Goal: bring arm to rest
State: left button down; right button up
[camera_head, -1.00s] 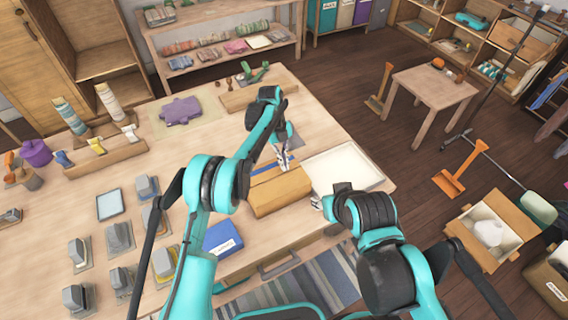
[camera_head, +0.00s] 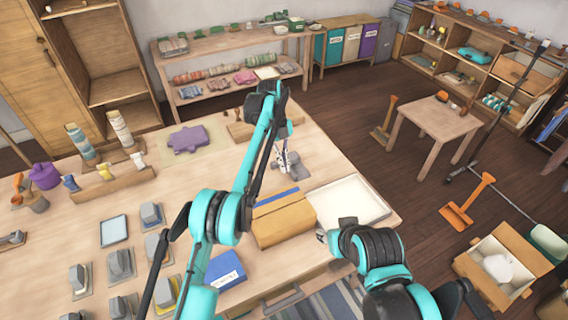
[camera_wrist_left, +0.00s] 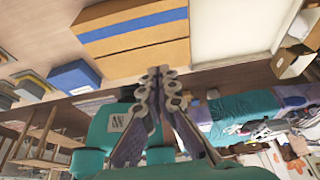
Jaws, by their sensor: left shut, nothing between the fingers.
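My left arm reaches out over the table (camera_head: 225,150) in the head view. My left gripper (camera_head: 290,172) is shut and empty, above the table beyond the brown box with a blue stripe (camera_head: 284,222). In the left wrist view, the closed fingers (camera_wrist_left: 158,72) point toward the lower edge of the brown box (camera_wrist_left: 140,62), with nothing between them. My right arm is folded at the lower right, and only a bit of its gripper (camera_head: 322,236) shows by the table's front edge, mostly hidden behind the arm.
A white tray (camera_head: 372,205) lies right of the brown box. A blue box (camera_head: 226,272) sits near the front edge. Grey blocks, a purple cloth (camera_head: 188,139) and wooden racks with spools (camera_head: 118,180) occupy the table's left side. A small side table (camera_head: 437,120) stands at right.

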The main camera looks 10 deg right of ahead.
pick_arm(q)
jog(key=shift+r, duration=0.25)
dwell(0.3)
jog(key=s+a+r+n+t, duration=0.2)
jog(key=a+r+n+t, duration=0.1)
jog(key=a+r+n, duration=0.6)
jog(key=s+a+r+n+t+b, duration=0.1)
jog(key=s+a+r+n+t, duration=0.2)
jog(key=s+a+r+n, duration=0.35)
jog(key=s+a+f+n+t, duration=0.1)
jog(key=s+a+f+n, duration=0.3)
jog(key=s, duration=0.3)
jog(key=s+a+f+n+t+b, duration=0.1)
jog(key=s+a+f+n+t, duration=0.1)
jog(key=s+a+f+n, duration=0.2)
jog(key=s+a+f+n+t+y, duration=0.1)
jog(key=s+a+f+n, duration=0.3)
jog(key=s+n, duration=0.5)
jog(key=shift+s+a+f+t+b, duration=0.25)
jog(key=shift+s+t, duration=0.35)
jog(key=shift+s, duration=0.5)
